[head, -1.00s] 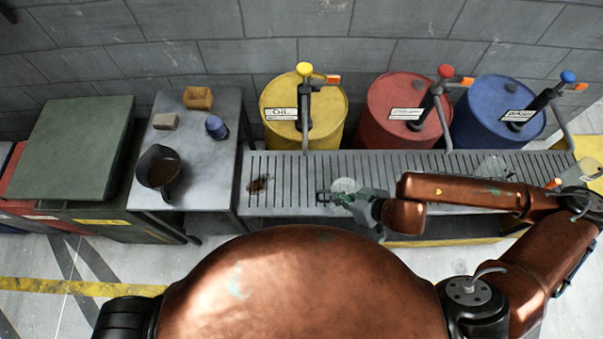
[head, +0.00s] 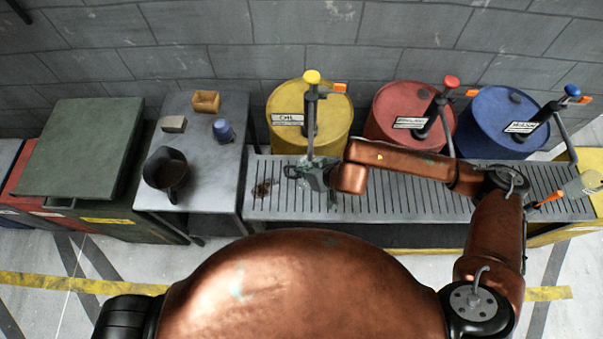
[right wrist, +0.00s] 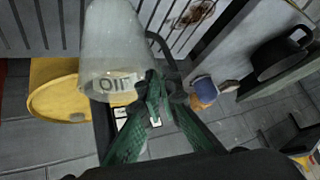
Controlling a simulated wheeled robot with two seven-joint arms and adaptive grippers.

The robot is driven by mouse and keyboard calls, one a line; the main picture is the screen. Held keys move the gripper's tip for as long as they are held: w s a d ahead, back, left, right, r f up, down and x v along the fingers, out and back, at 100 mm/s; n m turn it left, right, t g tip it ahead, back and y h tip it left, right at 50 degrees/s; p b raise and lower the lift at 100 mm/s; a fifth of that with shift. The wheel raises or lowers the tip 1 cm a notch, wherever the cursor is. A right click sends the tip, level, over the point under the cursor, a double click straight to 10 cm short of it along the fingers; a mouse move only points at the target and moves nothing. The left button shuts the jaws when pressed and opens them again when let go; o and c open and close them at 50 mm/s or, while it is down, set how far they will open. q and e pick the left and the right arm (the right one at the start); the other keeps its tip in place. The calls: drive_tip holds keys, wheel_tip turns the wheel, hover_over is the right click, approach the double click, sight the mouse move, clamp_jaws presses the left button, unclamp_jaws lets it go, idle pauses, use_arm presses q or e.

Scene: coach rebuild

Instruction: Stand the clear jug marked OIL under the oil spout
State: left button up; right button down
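The clear jug marked OIL (right wrist: 112,45) fills the upper left of the right wrist view, its label upside down there. In the head view my gripper and arm mostly hide it. My right gripper (head: 303,172) is shut on the jug's handle side; its green fingers (right wrist: 158,98) meet beside the jug. The yellow oil drum (head: 335,120) stands behind the slatted grate, with its oil spout (head: 310,145) coming down in front. The jug and gripper are close to the spout's lower end. I cannot tell whether the jug touches the grate. My left gripper is not in view.
The slatted grate (head: 410,205) runs in front of the yellow, red (head: 390,95) and blue (head: 490,105) drums. A brown stain (head: 262,189) marks its left end. Another clear jug (head: 582,184) stands at the right. A side table (head: 205,170) holds a dark pitcher (head: 166,172) and small items.

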drive_tip(key=shift+f, duration=1.1)
drive_tip(key=c, duration=2.2)
unclamp_jaws()
drive_tip(key=shift+d, duration=0.1)
drive_tip(key=shift+o, duration=0.2)
drive_tip(key=shift+r, duration=0.1)
drive_tip(key=v, duration=1.1)
drive_tip(key=shift+s+d+r, duration=0.2)
drive_tip(key=shift+s+r, duration=0.05)
drive_tip(key=shift+s, duration=0.05)
